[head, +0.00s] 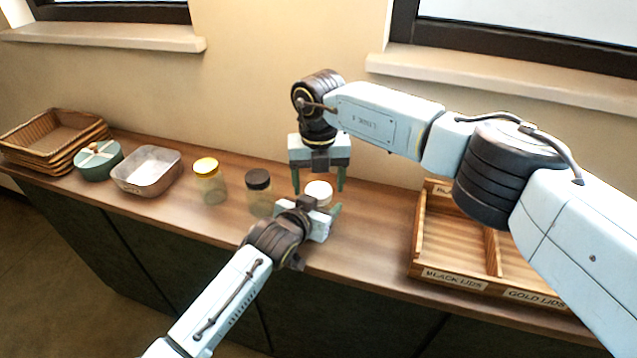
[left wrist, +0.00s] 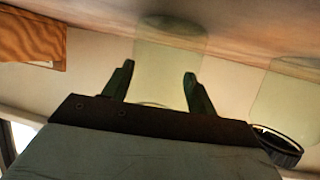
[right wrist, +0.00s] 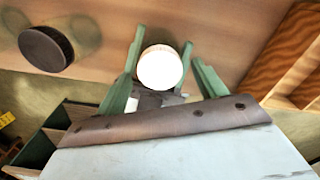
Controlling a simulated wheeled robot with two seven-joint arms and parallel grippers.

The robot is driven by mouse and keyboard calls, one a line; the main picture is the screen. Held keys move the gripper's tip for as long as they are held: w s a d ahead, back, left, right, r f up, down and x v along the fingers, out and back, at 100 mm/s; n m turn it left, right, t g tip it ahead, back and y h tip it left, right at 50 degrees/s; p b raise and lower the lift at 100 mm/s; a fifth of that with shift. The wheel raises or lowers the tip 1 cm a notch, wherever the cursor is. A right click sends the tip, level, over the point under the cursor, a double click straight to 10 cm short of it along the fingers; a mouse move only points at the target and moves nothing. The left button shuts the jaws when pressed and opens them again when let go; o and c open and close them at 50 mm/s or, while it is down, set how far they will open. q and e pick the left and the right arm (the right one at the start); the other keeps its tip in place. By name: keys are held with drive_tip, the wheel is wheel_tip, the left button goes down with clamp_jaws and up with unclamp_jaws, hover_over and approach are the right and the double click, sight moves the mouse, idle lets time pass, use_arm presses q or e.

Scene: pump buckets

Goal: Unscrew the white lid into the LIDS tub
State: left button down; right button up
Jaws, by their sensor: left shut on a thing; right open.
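The jar with the white lid (head: 318,190) stands on the counter, mostly hidden behind my left gripper (head: 310,204). In the left wrist view my left gripper (left wrist: 159,70) is shut on the clear jar (left wrist: 168,50), one finger on each side of the glass. My right gripper (head: 319,187) points down from above with its fingers open. In the right wrist view the white lid (right wrist: 160,67) lies between the open fingers of the right gripper (right wrist: 163,40); I cannot tell whether they touch it. No label reading only LIDS is readable.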

wheel_tip(320, 180, up, 4)
drive_tip(key=shift+f, duration=0.1)
drive_tip(key=shift+c, duration=0.3)
drive_tip(key=m, duration=0.1)
drive_tip(key=r+m, duration=0.1)
drive_tip(key=m, duration=0.2)
drive_tip(key=shift+a+r, duration=0.1)
drive_tip(key=shift+r, duration=0.2)
drive_tip(key=m, duration=0.1)
drive_tip(key=r+m, duration=0.1)
drive_tip(key=m, duration=0.2)
drive_tip(key=shift+r+m, duration=0.3)
drive_tip(key=shift+f, duration=0.1)
drive_tip(key=shift+m, duration=0.3)
wheel_tip(320, 180, down, 8)
drive_tip(key=shift+r, duration=0.2)
